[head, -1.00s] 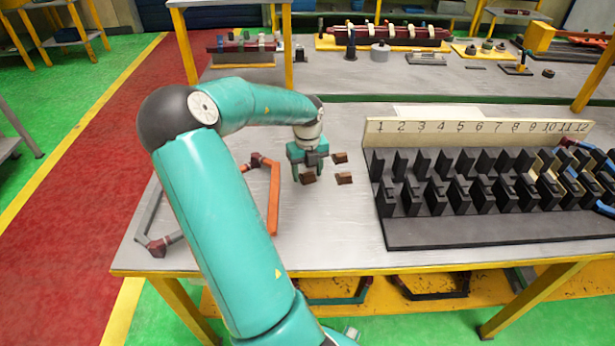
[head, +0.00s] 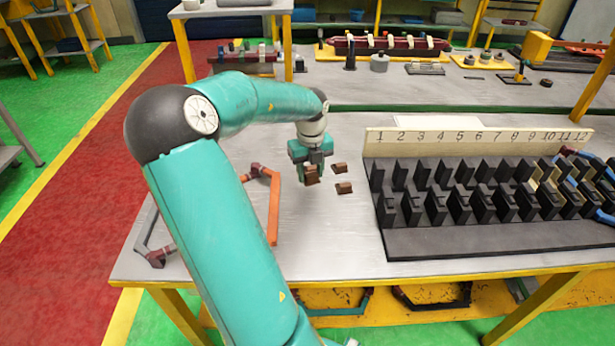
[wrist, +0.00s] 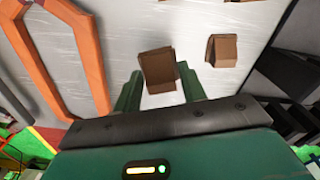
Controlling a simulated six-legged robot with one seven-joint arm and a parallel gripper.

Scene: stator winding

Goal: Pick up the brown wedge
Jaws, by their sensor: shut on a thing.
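A brown wedge (wrist: 157,70) is between the green fingertips of my gripper (wrist: 160,88) in the wrist view. In the head view my gripper (head: 312,176) points down over the table, shut on this wedge (head: 311,174). Two more brown wedges lie loose on the table to its right, one farther back (head: 340,168) and one nearer (head: 344,188). The nearer one also shows in the wrist view (wrist: 222,50). Whether the held wedge clears the table is hard to tell.
An orange and grey coil frame (head: 272,208) lies just left of my gripper. A black slotted rack (head: 420,242) with a numbered board (head: 480,140) stands to the right. Bare grey table (head: 330,235) lies in front of my gripper.

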